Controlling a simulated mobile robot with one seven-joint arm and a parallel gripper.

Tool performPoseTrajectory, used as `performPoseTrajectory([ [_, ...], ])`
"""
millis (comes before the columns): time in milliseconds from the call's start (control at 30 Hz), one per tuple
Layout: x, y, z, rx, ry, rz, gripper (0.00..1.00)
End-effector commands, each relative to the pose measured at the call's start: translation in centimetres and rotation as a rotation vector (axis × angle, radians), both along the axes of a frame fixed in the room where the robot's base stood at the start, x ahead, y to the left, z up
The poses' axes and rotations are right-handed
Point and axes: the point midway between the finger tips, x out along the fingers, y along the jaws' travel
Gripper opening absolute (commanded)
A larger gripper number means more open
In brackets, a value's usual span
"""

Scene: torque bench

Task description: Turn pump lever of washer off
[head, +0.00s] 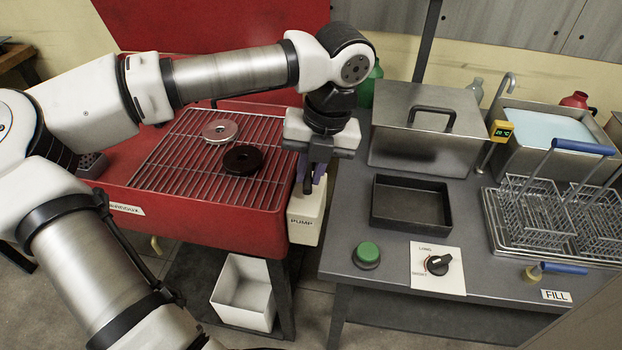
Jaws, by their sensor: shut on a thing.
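The red parts washer (230,208) stands at left with its red lid raised behind it. A cream box labelled PUMP (305,225) is fixed at the washer's right front corner. My gripper (307,184) points down at the top of this box. Its fingers are shut on the dark pump lever (308,186), of which only a small part shows between them. The lever's exact angle is hard to tell because the fingers cover most of it.
On the washer's grate (185,165) lie a light disc (220,131) and a black disc (243,160). The grey bench (335,235) at right holds a black tray (411,204), a lidded steel tank (425,130), wire baskets (540,215), a green button (367,254) and a dial (438,265). A white bin (243,292) is below.

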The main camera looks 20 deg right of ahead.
Motion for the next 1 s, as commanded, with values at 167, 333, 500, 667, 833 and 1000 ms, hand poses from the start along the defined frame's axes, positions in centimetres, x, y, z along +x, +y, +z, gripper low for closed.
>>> performPoseTrajectory([
  [167,0.01,0.04,-0.16,-0.002,-0.002,-0.100,0.00],
  [333,-0.01,0.07,-0.05,-0.003,-0.001,-0.164,0.00],
  [500,-0.01,0.10,0.04,-0.002,0.000,-0.195,0.00],
  [667,-0.01,0.10,0.10,-0.002,0.000,-0.203,0.00],
  [833,-0.01,0.09,0.12,-0.003,-0.001,-0.203,0.00],
  [1000,0.00,0.08,0.12,-0.003,-0.001,-0.202,0.22],
])
